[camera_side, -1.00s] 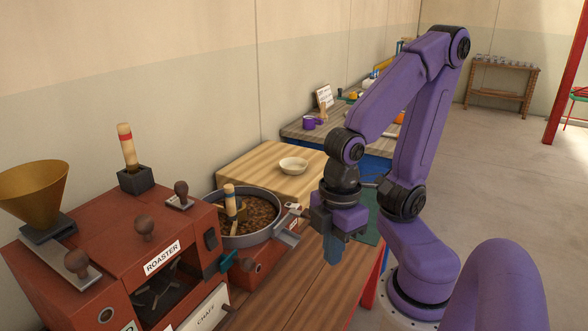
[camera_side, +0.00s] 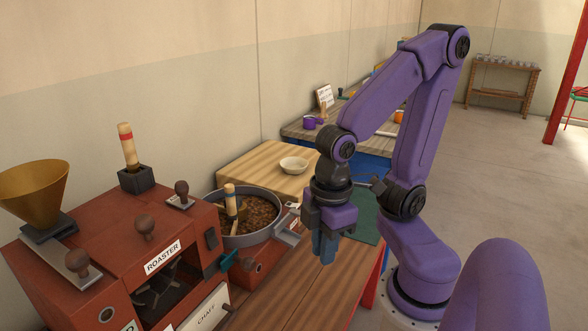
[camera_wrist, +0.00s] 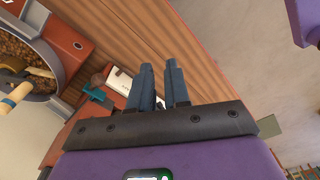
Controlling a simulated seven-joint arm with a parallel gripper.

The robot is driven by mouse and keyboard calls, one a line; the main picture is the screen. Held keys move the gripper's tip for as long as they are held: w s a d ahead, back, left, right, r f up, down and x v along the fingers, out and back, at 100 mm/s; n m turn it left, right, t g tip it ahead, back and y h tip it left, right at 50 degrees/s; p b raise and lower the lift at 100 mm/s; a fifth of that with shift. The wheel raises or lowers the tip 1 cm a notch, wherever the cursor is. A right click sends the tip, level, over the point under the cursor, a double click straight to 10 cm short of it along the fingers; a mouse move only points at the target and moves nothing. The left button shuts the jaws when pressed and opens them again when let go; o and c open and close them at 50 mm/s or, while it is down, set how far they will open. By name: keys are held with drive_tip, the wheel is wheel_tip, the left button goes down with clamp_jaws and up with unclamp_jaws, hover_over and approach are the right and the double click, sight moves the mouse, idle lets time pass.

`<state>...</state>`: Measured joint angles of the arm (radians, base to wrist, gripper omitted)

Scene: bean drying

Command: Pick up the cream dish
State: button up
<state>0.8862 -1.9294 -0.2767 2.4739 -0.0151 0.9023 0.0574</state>
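The cream dish (camera_side: 293,165) is a small round bowl. It stands upright on the light wooden surface (camera_side: 243,160) beyond the roaster in the side view. My gripper (camera_side: 325,258) hangs pointing down, nearer the camera than the dish and to its right, above the brown wooden bench. Its two dark blue fingers (camera_wrist: 160,68) show a narrow gap with nothing between them in the wrist view. The dish is not in the wrist view.
The red roaster (camera_side: 150,235) and a round pan of beans (camera_side: 255,215) with an upright-handled tool stand left of my gripper. A brass funnel (camera_side: 35,190) is at far left. A purple mug (camera_side: 309,122) stands on the bench behind. The brown bench (camera_side: 300,280) under my gripper is mostly clear.

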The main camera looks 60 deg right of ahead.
drive_tip(key=w+d+m+t+h, duration=0.1)
drive_tip(key=w+d+m, duration=0.2)
drive_tip(key=w+m, duration=0.55)
drive_tip(key=w+d+m+t, duration=0.15)
drive_tip(key=w+m, duration=0.35)
drive_tip(key=w, duration=0.7)
drive_tip(key=w+d+m+h, duration=0.1)
drive_tip(key=w+d+m, duration=0.4)
drive_tip(key=w+d, duration=0.3)
drive_tip(key=m+h, duration=0.4)
drive_tip(key=m, duration=1.2)
hover_over(301, 175)
drive_tip(key=s+a, duration=0.2)
drive_tip(key=a, duration=0.1)
drive_tip(key=shift+g, duration=0.35)
drive_tip(key=f, duration=1.2)
drive_tip(key=shift+w+d+f, duration=0.1)
drive_tip(key=shift+w+f, duration=0.15)
drive_tip(key=shift+x, duration=2.8)
drive_tip(key=shift+w, duration=0.15)
